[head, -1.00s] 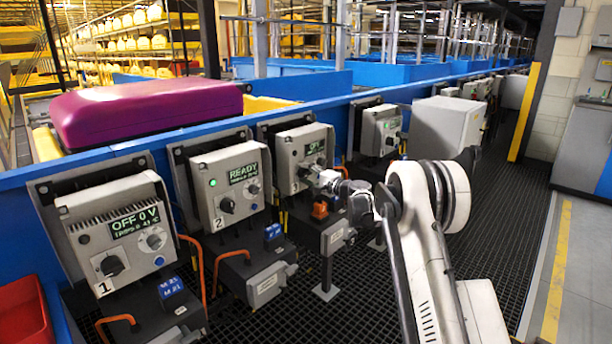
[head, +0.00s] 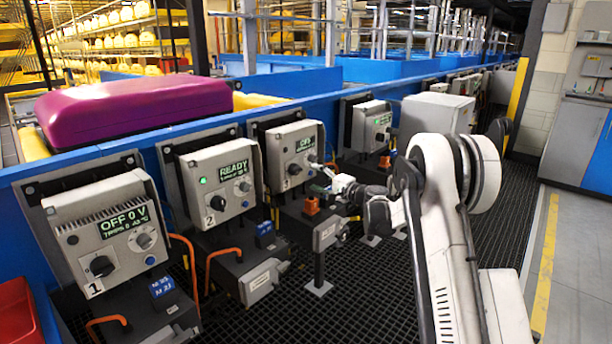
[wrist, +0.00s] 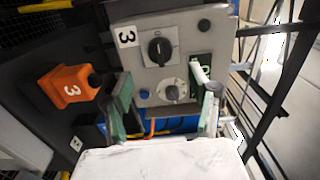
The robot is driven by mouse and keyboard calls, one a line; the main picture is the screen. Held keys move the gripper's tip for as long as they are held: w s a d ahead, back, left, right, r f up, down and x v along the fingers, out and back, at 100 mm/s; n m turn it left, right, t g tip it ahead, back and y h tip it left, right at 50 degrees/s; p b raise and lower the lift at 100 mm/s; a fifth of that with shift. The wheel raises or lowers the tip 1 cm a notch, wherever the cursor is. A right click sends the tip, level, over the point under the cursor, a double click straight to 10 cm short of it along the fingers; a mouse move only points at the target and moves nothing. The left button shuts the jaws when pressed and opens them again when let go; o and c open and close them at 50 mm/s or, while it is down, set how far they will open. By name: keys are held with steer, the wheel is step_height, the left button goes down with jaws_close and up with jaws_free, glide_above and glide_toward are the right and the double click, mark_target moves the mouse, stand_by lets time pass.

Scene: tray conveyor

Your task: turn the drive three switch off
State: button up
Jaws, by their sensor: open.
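The drive three box (head: 277,148) is a light grey unit in the row along the blue conveyor, with a lit green display (head: 305,144) that seems to read ON. Its black rotary switch (head: 294,169) is on the lower front. In the wrist view the switch (wrist: 160,50) sits beside the "3" label, its grip bar lying roughly along the picture's vertical. My gripper (head: 328,178) is in front of and to the right of the box. In the wrist view my gripper (wrist: 163,82) is open and empty, its fingers apart, with the switch beyond the gap. The right finger partly hides the display.
A grey dial (wrist: 172,93) and blue button (wrist: 143,95) are beside the switch. An orange plug marked 3 (wrist: 68,88) is to the left.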

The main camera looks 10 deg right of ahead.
steer(key=shift+v, duration=1.3)
steer(key=s+a+r+n+g+h+p, duration=0.25)
steer(key=s+a+r, duration=0.35)
steer(key=s+r, duration=0.5)
steer(key=s+a+r+n+g+h+p, duration=0.25)
steer(key=s+a+r, duration=0.3)
steer(key=s, duration=0.85)
steer(key=s+d+f+n+g+h+p, duration=0.1)
steer(key=s+d+n+h+p, duration=0.1)
steer(key=s, duration=1.4)
steer(key=s+d+f+n+g+h+p, duration=0.1)
steer(key=s+d+n+h+p, duration=0.1)
steer(key=s, duration=1.4)
steer(key=shift+d+n+h+p, duration=0.25)
steer(key=shift+n+h+p, duration=0.4)
steer(key=shift+n+h, duration=0.15)
steer(key=shift+r, duration=0.1)
